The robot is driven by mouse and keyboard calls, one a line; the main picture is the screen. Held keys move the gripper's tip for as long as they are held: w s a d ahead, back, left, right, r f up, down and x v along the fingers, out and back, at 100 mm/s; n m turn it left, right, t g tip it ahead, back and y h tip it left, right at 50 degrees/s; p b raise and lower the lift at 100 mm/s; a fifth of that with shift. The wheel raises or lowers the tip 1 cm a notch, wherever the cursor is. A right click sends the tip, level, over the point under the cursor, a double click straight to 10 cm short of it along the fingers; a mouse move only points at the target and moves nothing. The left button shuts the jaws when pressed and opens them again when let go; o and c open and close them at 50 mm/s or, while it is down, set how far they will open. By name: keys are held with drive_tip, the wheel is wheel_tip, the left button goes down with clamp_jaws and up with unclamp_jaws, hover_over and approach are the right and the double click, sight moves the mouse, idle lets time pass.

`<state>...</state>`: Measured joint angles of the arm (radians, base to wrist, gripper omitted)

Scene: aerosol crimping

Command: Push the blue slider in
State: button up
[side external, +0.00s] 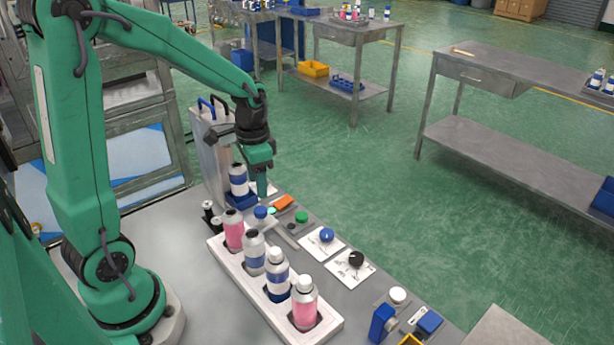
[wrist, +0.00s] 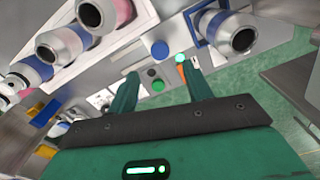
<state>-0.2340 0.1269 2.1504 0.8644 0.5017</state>
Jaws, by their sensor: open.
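The blue slider (side external: 241,203) appears to be the blue holder at the foot of the grey press, with a white-and-blue can (side external: 238,180) standing in it. In the wrist view the blue holder (wrist: 197,34) frames a can (wrist: 230,32) at the upper right. My gripper (side external: 262,192) is just to the right of the can and holder in the side view, pointing down. In the wrist view my gripper (wrist: 163,73) has its two fingers apart with nothing held between them. I cannot tell whether a finger touches the holder.
A white rack (side external: 225,262) with several cans stands in front of the holder. A blue round cap (side external: 260,212), an orange block (side external: 284,202) and a green button (side external: 301,217) lie close by. The grey press (side external: 211,150) rises behind. Blue (side external: 326,235) and black (side external: 356,258) knobs sit further right.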

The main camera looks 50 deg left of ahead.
sight(260, 209)
idle(0.3)
drive_tip(key=shift+f, duration=3.9)
clamp_jaws()
